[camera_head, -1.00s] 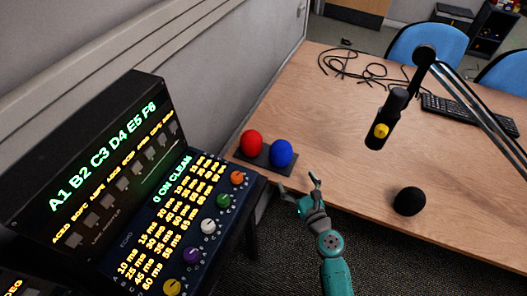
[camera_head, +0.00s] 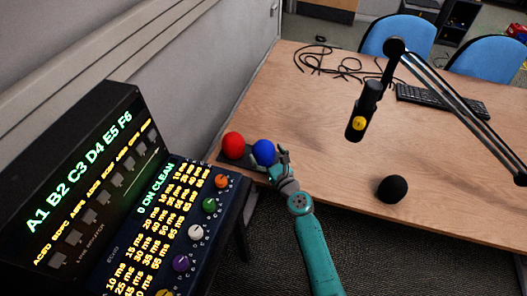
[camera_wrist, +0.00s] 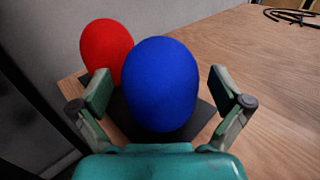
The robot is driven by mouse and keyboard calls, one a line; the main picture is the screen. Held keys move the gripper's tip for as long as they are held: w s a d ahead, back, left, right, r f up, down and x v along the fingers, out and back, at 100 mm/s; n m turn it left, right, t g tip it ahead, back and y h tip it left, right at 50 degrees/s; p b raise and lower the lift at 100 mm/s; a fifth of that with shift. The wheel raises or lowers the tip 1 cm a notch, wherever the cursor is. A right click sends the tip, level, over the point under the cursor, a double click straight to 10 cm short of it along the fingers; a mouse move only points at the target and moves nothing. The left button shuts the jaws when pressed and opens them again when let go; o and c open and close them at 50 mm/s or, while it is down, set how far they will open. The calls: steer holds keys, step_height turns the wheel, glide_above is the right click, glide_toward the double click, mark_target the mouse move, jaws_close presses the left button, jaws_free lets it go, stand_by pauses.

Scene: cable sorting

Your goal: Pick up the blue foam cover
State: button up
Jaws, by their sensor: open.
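The blue foam cover (camera_head: 264,152) stands upright on a dark flat base (camera_head: 243,163) at the table's near left corner. In the wrist view the blue cover (camera_wrist: 161,84) fills the middle, between the two open fingers of my gripper (camera_wrist: 168,95). Gaps show on both sides of it, and I cannot tell whether either finger touches it. In the head view my gripper (camera_head: 279,161) is right beside the cover's right side and hides a little of it. A red foam cover (camera_head: 233,145) stands just left of the blue one on the same base.
A black foam ball (camera_head: 392,189) lies on the table (camera_head: 330,130) to the right. A microphone (camera_head: 361,112) hangs from a boom arm above the table. A dark rack with lit labels (camera_head: 90,190) stands close on the left. Black cables (camera_head: 335,62) and a keyboard (camera_head: 440,102) lie farther back.

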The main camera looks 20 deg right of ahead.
steer(key=shift+w+a, duration=0.1)
steer(key=shift+w, duration=0.5)
steer(key=c, duration=0.8)
steer(key=shift+r, duration=0.2)
steer(key=shift+c, duration=0.2)
steer(key=shift+r, duration=4.8)
